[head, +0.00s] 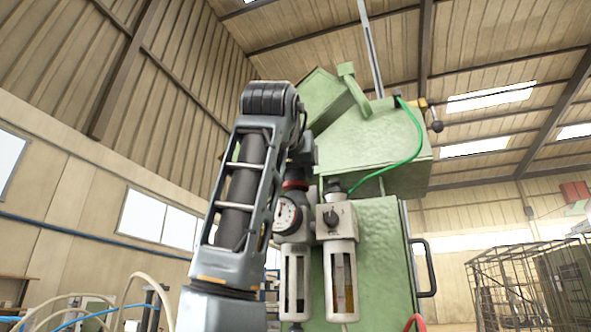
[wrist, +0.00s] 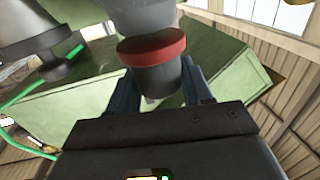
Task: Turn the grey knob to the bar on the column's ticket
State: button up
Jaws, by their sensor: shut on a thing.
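The grey knob (wrist: 160,82) sits between the two fingers of my gripper (wrist: 159,72) in the wrist view, with a red ring (wrist: 152,47) beside it. My gripper is shut on the knob. In the head view the knob is a small dark shape (head: 296,173) on top of the regulator with the round gauge (head: 288,215), partly hidden by my gripper (head: 303,155). The gauge's dial faces the camera, but its reading is too small to tell. I cannot make out the ticket or its bar in either view.
A second unit with a black knob (head: 331,217) and a glass bowl stands close to the right of the regulator. A green hose (head: 413,150) curves beside it. The green machine (head: 385,255) stands behind. A wire cage (head: 520,285) is at the far right.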

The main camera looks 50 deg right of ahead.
jog(key=shift+t, duration=0.3)
jog(key=n+t+y+b, duration=0.2)
jog(key=n+t+y, duration=0.2)
jog(key=shift+n+t+y+b, duration=0.3)
jog(key=shift+n+t+y, duration=0.6)
jog(key=shift+y, duration=0.4)
jog(key=shift+n+t+y+b, duration=0.25)
jog(key=shift+n+t+y, duration=0.45)
jog(key=shift+n+y, duration=0.45)
jog(key=shift+y, duration=0.25)
jog(key=o, duration=1)
jog(key=shift+c, duration=0.2)
jog(key=shift+s, duration=0.1)
